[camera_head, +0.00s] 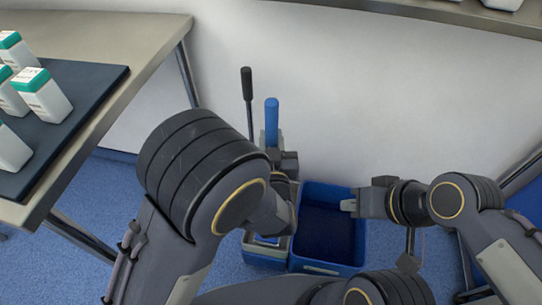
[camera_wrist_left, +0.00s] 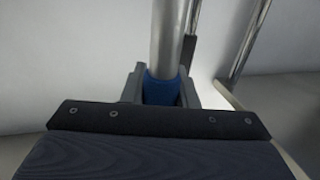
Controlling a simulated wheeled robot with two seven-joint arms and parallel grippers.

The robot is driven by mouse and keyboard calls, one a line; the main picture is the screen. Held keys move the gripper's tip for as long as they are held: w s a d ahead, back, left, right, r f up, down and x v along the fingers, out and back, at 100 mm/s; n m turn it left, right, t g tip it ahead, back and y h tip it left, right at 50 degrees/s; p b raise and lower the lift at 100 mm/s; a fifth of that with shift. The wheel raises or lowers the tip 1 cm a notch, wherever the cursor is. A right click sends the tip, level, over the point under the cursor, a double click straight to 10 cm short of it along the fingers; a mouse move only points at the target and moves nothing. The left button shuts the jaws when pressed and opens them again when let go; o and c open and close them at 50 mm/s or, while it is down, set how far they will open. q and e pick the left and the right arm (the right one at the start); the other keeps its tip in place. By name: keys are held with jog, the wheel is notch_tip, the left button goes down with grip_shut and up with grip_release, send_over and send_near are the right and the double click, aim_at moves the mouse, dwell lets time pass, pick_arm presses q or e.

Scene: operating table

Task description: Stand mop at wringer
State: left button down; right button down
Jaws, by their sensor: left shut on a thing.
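The mop's blue-topped handle (camera_head: 271,118) stands close to upright by the wall. In the left wrist view a blue grip (camera_wrist_left: 160,88) on a metal pole sits between my left fingers (camera_wrist_left: 160,92), which are shut on it. My left gripper (camera_head: 285,163) is partly hidden behind my own arm in the head view. A lever with a black grip (camera_head: 247,84) rises just left of the mop handle. The grey and blue wringer (camera_head: 266,246) shows low beside the bucket, mostly covered by my left arm. The mop head is hidden. My right gripper (camera_head: 348,205) is at the bucket's right rim, its finger gap unclear.
The blue bucket (camera_head: 313,266) stands on the blue floor right of the wringer. A table (camera_head: 110,28) at left bears a dark tray (camera_head: 95,72) with several white bottles. A shelf edge (camera_head: 430,8) crosses the top right. The white wall is close behind.

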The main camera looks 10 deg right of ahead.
pick_arm(q)
notch_tip(320, 180, down, 4)
jog(key=shift+r+b, duration=0.2)
jog(key=shift+b, duration=0.4)
jog(key=shift+f, duration=0.15)
jog(key=c, duration=1.1)
grip_release()
jog(key=shift+c, duration=0.2)
jog(key=s+a+p, duration=0.1)
jog(key=s, duration=1.1)
jog(key=shift+a, duration=0.35)
